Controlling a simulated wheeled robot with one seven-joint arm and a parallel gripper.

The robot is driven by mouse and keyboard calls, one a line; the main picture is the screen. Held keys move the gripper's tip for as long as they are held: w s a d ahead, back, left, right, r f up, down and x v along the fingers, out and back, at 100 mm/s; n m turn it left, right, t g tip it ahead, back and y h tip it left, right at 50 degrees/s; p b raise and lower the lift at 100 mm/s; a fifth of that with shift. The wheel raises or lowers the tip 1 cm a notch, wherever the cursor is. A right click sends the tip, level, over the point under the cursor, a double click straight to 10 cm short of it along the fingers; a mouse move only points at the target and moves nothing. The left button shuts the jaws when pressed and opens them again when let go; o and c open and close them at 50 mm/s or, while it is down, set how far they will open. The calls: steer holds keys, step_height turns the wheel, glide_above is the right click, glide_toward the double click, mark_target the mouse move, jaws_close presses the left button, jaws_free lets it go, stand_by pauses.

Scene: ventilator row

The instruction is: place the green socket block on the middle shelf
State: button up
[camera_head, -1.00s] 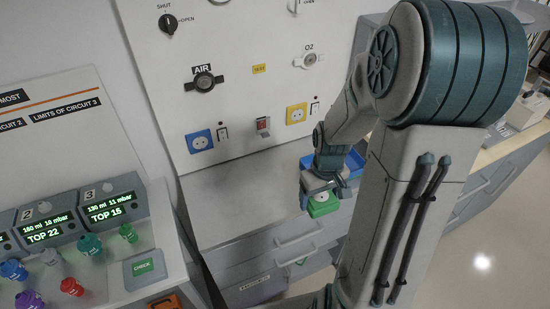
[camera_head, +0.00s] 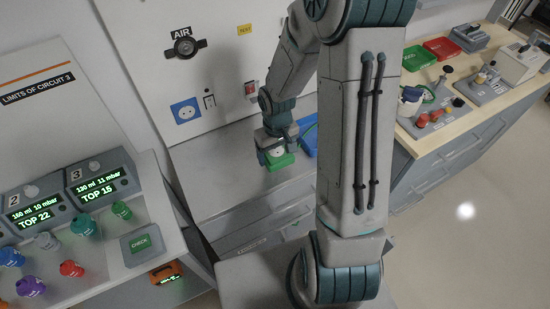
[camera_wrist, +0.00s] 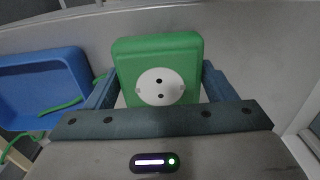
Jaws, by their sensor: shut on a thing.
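The green socket block (camera_wrist: 158,52), with a white round socket face and two holes, sits between my gripper's fingers in the wrist view. It also shows in the head view (camera_head: 279,161), above or at the grey cabinet top. My gripper (camera_wrist: 160,88) is shut on the block, one finger along each side. In the head view my gripper (camera_head: 273,147) points down over the cabinet, left of a blue tray. I cannot tell which surface is the middle shelf.
The blue tray (camera_wrist: 42,88) lies beside the block, with a green cord over its edge. A white wall panel (camera_head: 225,85) with a blue socket (camera_head: 186,111) stands behind. The ventilator console (camera_head: 75,200) is at left. A wooden-topped counter (camera_head: 450,125) with trays and instruments is at right.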

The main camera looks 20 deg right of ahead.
mark_target(275, 160)
steer(key=shift+w+a+f, duration=0.2)
steer(key=shift+f, duration=1.95)
steer(key=shift+f, duration=0.2)
steer(key=o, duration=1.3)
steer(key=shift+r, duration=0.1)
